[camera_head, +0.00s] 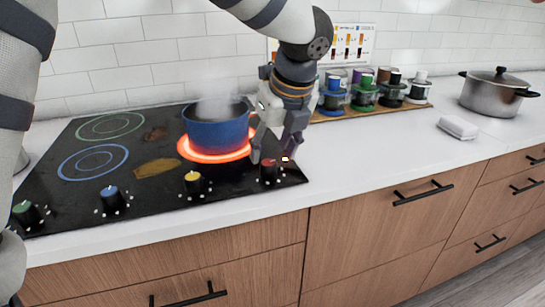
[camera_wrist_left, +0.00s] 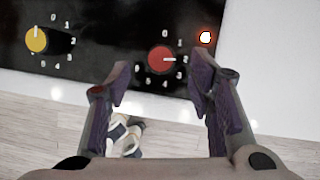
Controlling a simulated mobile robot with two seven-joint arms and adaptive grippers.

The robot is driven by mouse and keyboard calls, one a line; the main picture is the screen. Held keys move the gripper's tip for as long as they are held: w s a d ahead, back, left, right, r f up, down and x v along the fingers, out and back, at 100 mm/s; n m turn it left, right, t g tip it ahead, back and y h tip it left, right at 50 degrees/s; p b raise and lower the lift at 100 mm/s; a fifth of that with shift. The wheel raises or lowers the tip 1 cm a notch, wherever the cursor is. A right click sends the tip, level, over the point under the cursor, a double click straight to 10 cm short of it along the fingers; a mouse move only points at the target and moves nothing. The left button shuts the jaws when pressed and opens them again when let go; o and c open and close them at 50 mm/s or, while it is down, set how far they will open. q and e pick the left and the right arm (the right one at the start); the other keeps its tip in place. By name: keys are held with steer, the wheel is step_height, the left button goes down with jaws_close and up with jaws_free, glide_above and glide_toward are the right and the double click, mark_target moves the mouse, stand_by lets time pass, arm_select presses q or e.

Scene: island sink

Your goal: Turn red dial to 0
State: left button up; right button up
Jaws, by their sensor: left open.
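The red dial (camera_head: 268,172) sits at the right front of the black cooktop (camera_head: 140,185). In the left wrist view the red dial (camera_wrist_left: 161,59) has its white mark pointing right, towards the 2. Its 0 is printed above it. My left gripper (camera_head: 271,158) is open and points down just above and behind the dial. In the wrist view its fingers (camera_wrist_left: 160,80) stand on either side of the dial, apart from it. A red indicator light (camera_wrist_left: 206,37) glows beside the dial. My right gripper is not in view.
A steaming blue pot (camera_head: 217,130) stands on a red glowing burner (camera_head: 190,150) left of my gripper. Yellow (camera_head: 194,183), blue (camera_head: 112,197) and green (camera_head: 26,212) dials line the front. Jars (camera_head: 362,95) and a steel pot (camera_head: 492,96) stand right.

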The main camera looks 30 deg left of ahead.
mark_target(268, 162)
arm_select(q)
steer(key=shift+x, duration=1.9)
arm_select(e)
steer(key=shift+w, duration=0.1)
arm_select(q)
jaws_close()
steer(key=shift+n, duration=0.3)
